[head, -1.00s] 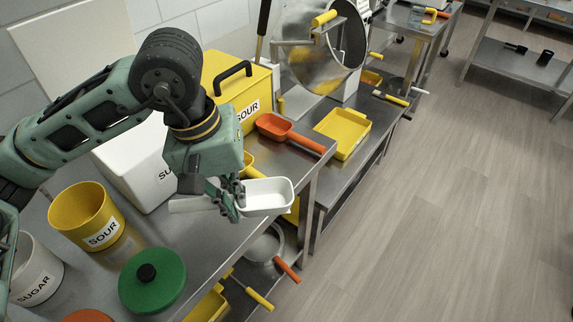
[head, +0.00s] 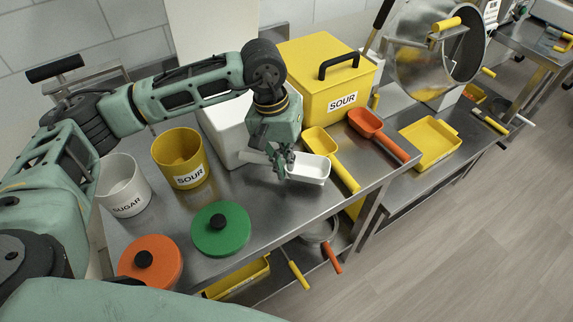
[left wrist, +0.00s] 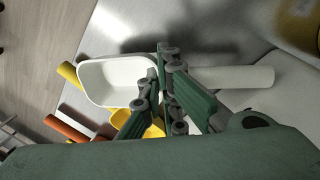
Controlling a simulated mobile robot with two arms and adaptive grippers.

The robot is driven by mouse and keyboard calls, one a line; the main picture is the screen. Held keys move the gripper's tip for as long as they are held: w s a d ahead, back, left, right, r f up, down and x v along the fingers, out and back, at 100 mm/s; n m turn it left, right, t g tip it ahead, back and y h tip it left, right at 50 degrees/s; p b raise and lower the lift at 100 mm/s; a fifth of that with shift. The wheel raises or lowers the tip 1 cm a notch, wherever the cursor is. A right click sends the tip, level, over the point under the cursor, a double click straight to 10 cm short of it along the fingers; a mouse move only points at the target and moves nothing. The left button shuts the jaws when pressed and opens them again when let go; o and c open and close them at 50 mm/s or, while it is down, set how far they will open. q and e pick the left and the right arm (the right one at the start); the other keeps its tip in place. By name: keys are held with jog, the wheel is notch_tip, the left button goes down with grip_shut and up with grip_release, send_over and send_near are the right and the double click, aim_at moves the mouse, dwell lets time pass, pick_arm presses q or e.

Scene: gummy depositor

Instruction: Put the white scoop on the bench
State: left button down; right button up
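The white scoop (head: 310,169) is in my left gripper (head: 284,165), over the steel bench (head: 262,208) in the head view. In the left wrist view, the fingers (left wrist: 172,88) close around the scoop's neck, with its bowl (left wrist: 112,82) on the left and its handle (left wrist: 238,77) on the right. The bowl's open side faces up in the head view. I cannot tell whether the scoop touches the bench top. My right gripper is in neither current view.
A yellow scoop (head: 345,175) lies just right of the white one, then an orange scoop (head: 390,144). A white bin (head: 224,126) and yellow SOUR box (head: 318,88) stand behind. Green (head: 220,232) and orange lids (head: 150,264) lie in front. Bare steel lies right of the green lid.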

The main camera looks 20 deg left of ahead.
aim_at(284, 161)
pick_arm(q)
notch_tip(284, 161, down, 3)
jog(key=shift+p, duration=0.4)
jog(key=shift+f+b, duration=0.2)
jog(key=shift+b, duration=0.15)
jog(key=c, duration=2)
grip_release()
pick_arm(e)
jog(key=shift+a+r, duration=0.3)
jog(key=shift+a, duration=0.15)
pick_arm(q)
jog(key=shift+r, duration=0.1)
pick_arm(e)
jog(key=shift+w, duration=0.1)
